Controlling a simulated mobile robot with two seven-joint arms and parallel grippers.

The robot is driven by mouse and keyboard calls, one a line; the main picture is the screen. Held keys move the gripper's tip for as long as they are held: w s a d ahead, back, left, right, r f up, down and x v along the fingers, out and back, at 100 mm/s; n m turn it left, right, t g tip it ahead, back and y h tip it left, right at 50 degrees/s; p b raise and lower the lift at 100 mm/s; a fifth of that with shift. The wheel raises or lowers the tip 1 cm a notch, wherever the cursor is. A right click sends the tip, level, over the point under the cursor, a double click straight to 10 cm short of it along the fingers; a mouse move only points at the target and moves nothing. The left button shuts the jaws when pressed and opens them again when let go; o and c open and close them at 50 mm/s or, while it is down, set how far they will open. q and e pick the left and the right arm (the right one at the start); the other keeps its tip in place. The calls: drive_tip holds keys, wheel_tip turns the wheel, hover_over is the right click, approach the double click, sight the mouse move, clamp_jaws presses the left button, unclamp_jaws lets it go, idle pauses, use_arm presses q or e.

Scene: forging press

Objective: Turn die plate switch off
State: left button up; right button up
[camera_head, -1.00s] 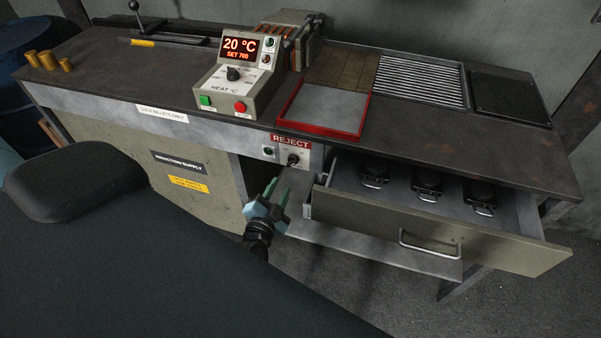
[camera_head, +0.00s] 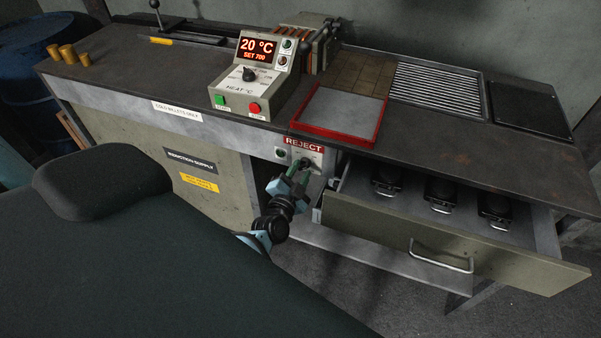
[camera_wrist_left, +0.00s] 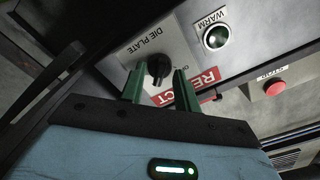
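The die plate switch (camera_wrist_left: 158,68) is a black rotary knob on a pale plate marked DIE PLATE, under the red REJECT label (camera_head: 303,144). In the head view my gripper partly covers it. My left gripper (camera_head: 300,168) is at the switch panel, on the front below the bench top. In the left wrist view its two green fingers (camera_wrist_left: 160,80) are apart, one on each side of the knob. Gaps show beside the knob; I cannot tell whether either finger touches it. The small lettering by the knob is partly hidden. My right gripper is not in view.
A green WARM lamp (camera_wrist_left: 216,37) sits beside the switch. An open drawer (camera_head: 440,235) with several black items juts out just right of the gripper. Above are a red-rimmed tray (camera_head: 333,137) and the heater control box (camera_head: 255,85) reading 20 °C.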

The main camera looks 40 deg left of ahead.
use_arm(q)
drive_tip(key=shift+w, duration=0.15)
drive_tip(key=shift+c, duration=0.4)
clamp_jaws()
drive_tip(key=shift+n, duration=0.3)
drive_tip(key=n, duration=1.1)
drive_tip(key=shift+n, duration=0.4)
drive_tip(key=n+b, duration=0.1)
drive_tip(key=n, duration=0.4)
drive_tip(key=shift+d, duration=0.1)
drive_tip(key=shift+n, duration=0.4)
